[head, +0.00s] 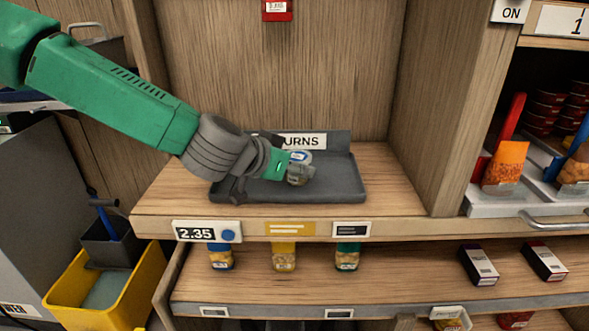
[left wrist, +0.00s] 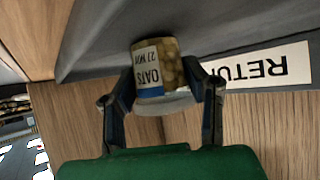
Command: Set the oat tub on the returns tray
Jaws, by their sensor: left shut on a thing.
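The oat tub (left wrist: 152,70) has a label reading "OATS" with a blue band. My left gripper (left wrist: 165,85) is shut on it, one finger on each side. In the head view my left gripper (head: 297,172) is over the dark grey returns tray (head: 345,188), and the tub's blue and white end (head: 301,157) shows beside the fingers. The tray stands on the upper wooden shelf, with a "RETURNS" sign partly covered by my arm. I cannot tell whether the tub touches the tray. My right gripper is not in view.
Wooden walls enclose the shelf behind and to the right. Several small tubs, including a yellow-lidded one (head: 284,256), stand on the lower shelf, with two dark boxes (head: 479,265) further right. A yellow bin (head: 112,300) is at lower left. The tray's right part is clear.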

